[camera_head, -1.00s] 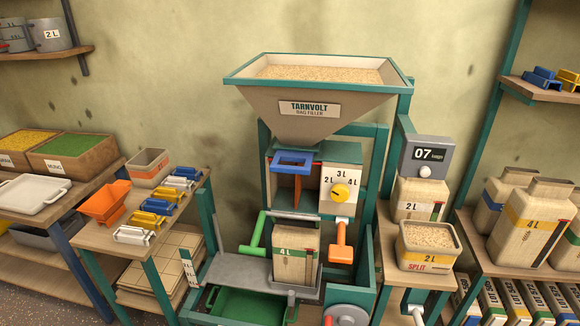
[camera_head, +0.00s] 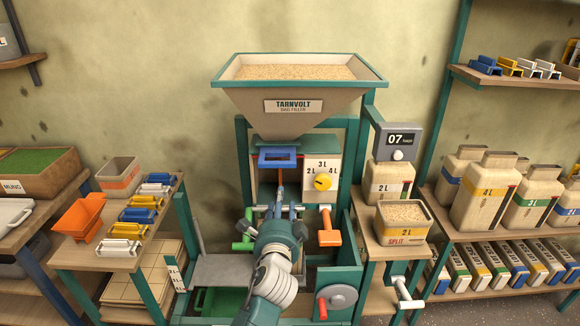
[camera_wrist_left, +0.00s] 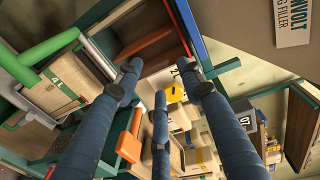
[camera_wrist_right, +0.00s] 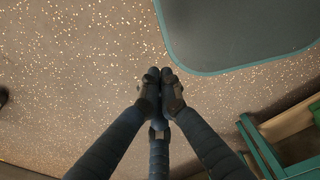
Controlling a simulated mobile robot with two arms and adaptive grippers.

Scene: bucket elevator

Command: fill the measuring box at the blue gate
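The blue gate (camera_head: 277,158) is a rectangular blue handle under the hopper (camera_head: 297,95) of grain. It also shows as a blue bar in the left wrist view (camera_wrist_left: 190,28). Beneath it is the open-fronted, brown-walled box section (camera_head: 263,192), partly hidden by my arm. Beside it is a panel with a yellow dial (camera_head: 323,182) marked 2 L, 3 L and 4 L. My left gripper (camera_head: 273,211) is open and empty in front of this section, below the gate; I see no contact. My right gripper (camera_wrist_right: 160,82) is shut and empty above the floor, outside the head view.
An orange lever (camera_head: 328,228) is right of my arm. Coloured parts (camera_head: 140,215) lie on the left shelf.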

